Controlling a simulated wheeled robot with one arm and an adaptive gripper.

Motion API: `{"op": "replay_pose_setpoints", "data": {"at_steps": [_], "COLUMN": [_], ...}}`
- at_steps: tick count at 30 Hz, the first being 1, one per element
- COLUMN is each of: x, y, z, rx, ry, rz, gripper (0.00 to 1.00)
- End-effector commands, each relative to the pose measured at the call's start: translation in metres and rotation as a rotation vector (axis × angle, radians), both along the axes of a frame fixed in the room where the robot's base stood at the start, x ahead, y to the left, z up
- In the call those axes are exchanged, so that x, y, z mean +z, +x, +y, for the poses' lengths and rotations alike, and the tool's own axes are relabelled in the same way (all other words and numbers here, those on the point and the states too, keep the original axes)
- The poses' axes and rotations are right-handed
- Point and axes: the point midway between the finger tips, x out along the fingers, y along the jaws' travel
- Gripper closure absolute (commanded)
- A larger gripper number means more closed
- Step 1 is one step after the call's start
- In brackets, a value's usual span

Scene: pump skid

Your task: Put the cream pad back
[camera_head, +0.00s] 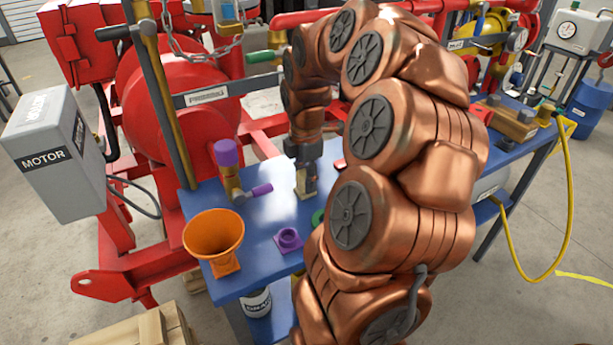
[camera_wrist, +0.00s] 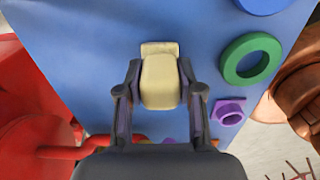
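The cream pad (camera_wrist: 160,82) is a pale block between the two fingertips of my gripper (camera_wrist: 160,75) in the wrist view. The fingers appear closed against its sides. A flatter cream part (camera_wrist: 159,48) shows just beyond it; I cannot tell whether it is part of the pad or a separate piece. In the head view my gripper (camera_head: 305,168) points down over the blue table (camera_head: 262,225), with cream (camera_head: 301,186) showing at the fingers. I cannot tell whether the pad touches the tabletop.
A purple fitting (camera_head: 289,240) and a green ring (camera_wrist: 251,60) are near the gripper. An orange funnel (camera_head: 214,236) stands at the table's front left. A brass valve with a purple handle (camera_head: 240,193) is left of the gripper. Red pump equipment (camera_head: 170,95) stands behind.

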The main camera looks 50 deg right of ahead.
Motion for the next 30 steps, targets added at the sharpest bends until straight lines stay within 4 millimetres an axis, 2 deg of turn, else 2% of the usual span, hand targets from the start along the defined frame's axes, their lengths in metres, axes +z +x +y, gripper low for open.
{"op": "replay_pose_setpoints", "data": {"at_steps": [1, 7, 15, 20, 30], "x": [0.0, 0.0, 0.0, 0.007, 0.059], "y": [0.0, 0.0, 0.0, 0.001, 0.002], "z": [0.0, 0.0, 0.0, 0.0, -0.001], "rx": [0.0, 0.0, 0.0, 0.0, 0.0], "ry": [0.0, 0.0, 0.0, -0.002, -0.003], "rz": [0.0, 0.0, 0.0, -0.002, -0.003], "gripper": [0.59, 0.39, 0.39, 0.39, 0.39]}}
